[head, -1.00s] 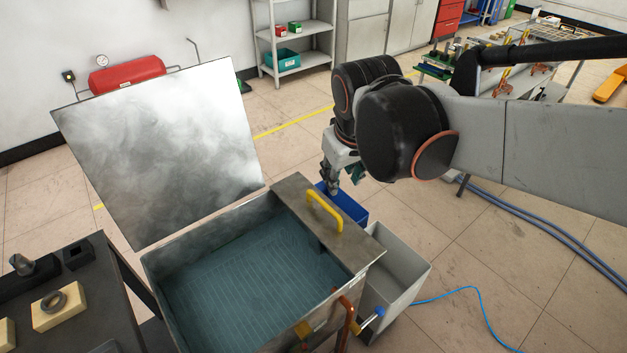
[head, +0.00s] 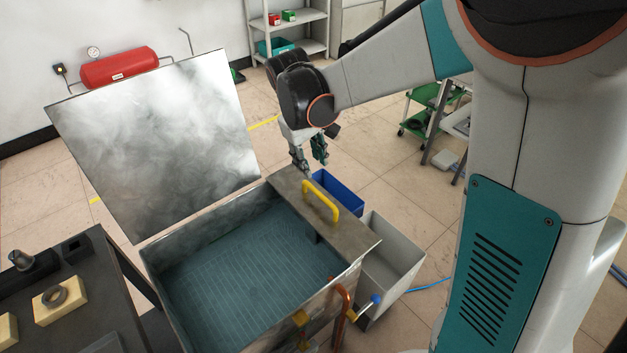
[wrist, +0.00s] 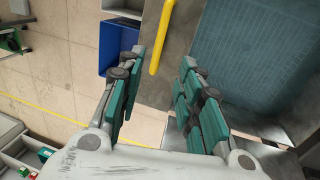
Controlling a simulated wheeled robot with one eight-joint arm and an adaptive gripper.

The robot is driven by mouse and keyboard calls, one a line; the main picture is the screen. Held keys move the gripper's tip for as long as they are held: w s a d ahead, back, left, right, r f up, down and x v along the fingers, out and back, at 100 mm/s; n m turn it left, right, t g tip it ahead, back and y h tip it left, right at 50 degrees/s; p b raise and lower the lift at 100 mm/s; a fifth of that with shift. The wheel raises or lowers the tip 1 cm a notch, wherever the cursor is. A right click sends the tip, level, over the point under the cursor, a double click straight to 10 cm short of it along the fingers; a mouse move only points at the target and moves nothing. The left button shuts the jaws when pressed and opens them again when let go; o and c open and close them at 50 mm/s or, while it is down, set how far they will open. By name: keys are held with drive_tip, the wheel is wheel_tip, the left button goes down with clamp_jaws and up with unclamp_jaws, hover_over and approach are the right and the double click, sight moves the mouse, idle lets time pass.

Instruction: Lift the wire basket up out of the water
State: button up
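The wire basket (head: 245,275) shows as a pale grid under the blue-green water in the open metal tank (head: 196,236). Its grid also shows in the wrist view (wrist: 260,45). A yellow handle (head: 321,201) stands on the tank's flat metal top at the right; whether it joins the basket is hidden. My gripper (head: 311,167) is open and empty beyond the handle, near the back of that top. In the wrist view the handle (wrist: 163,35) appears ahead of and partly between the parted green-padded fingers (wrist: 163,58), not touching them.
The tank's lid (head: 155,140) stands raised at the back left. A blue bin (head: 340,192) and a grey bin (head: 392,262) stand right of the tank. A dark table (head: 85,285) with small parts is at left. Copper pipes (head: 341,318) rise at the tank's front right.

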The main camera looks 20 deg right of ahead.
sight(319, 193)
drive_tip(key=f+b, duration=0.1)
drive_tip(key=f, duration=0.3)
drive_tip(key=d+f+b, duration=0.1)
drive_tip(key=f, duration=0.3)
drive_tip(key=w+d+f+b, duration=0.1)
drive_tip(key=f+b, duration=0.1)
drive_tip(key=f, duration=0.3)
drive_tip(key=shift+d, duration=0.25)
clamp_jaws()
